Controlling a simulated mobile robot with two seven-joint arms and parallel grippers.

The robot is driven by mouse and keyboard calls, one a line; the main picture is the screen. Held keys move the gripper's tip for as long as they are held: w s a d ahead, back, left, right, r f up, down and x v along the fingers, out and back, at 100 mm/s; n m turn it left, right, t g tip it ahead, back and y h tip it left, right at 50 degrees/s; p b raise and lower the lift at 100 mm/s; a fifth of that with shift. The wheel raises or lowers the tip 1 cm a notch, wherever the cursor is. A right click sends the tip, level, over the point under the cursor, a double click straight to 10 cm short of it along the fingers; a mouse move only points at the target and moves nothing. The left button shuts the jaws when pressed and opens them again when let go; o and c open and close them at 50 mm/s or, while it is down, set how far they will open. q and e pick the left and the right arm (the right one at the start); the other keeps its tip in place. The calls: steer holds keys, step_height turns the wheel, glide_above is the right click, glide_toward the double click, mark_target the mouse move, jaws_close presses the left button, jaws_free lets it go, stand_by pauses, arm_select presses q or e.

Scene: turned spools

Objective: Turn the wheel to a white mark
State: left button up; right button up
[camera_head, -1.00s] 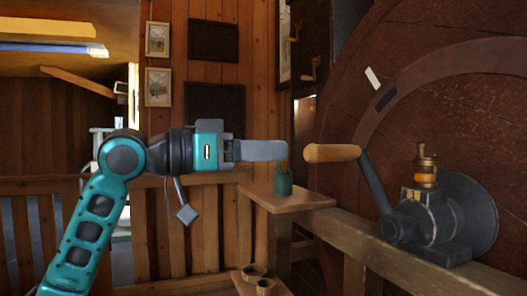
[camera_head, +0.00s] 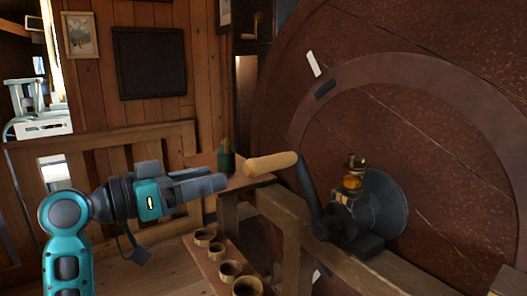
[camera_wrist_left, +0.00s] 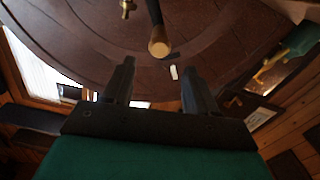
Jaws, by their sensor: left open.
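The big dark red wheel (camera_head: 440,110) fills the right of the head view. A white mark (camera_head: 313,64) is on its face, near a dark slot (camera_head: 326,88) in the curved band. A crank with a wooden handle (camera_head: 270,163) sits in front of the wheel, on a dark arm (camera_head: 308,200). My left gripper (camera_head: 222,182) is open and empty, a little left of and below the handle tip. In the left wrist view the handle's end (camera_wrist_left: 159,47) faces me, ahead of and between the open fingers (camera_wrist_left: 155,88), apart from them. The white mark (camera_wrist_left: 174,72) shows there too. My right gripper is not in view.
A brass and amber oiler (camera_head: 354,174) stands by the crank's grey housing (camera_head: 385,205) on a wooden beam (camera_head: 345,258). A green bottle (camera_head: 226,158) stands on a small shelf behind my gripper. Several wooden cups (camera_head: 230,271) sit on a lower shelf.

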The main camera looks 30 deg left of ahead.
mark_target(265, 166)
arm_select(q)
steer(key=p+x, duration=0.1)
steer(key=x, duration=1.1)
steer(key=shift+w+d+p, duration=0.15)
steer(key=shift+d+p, duration=0.05)
steer(key=shift+p, duration=0.2)
jaws_close()
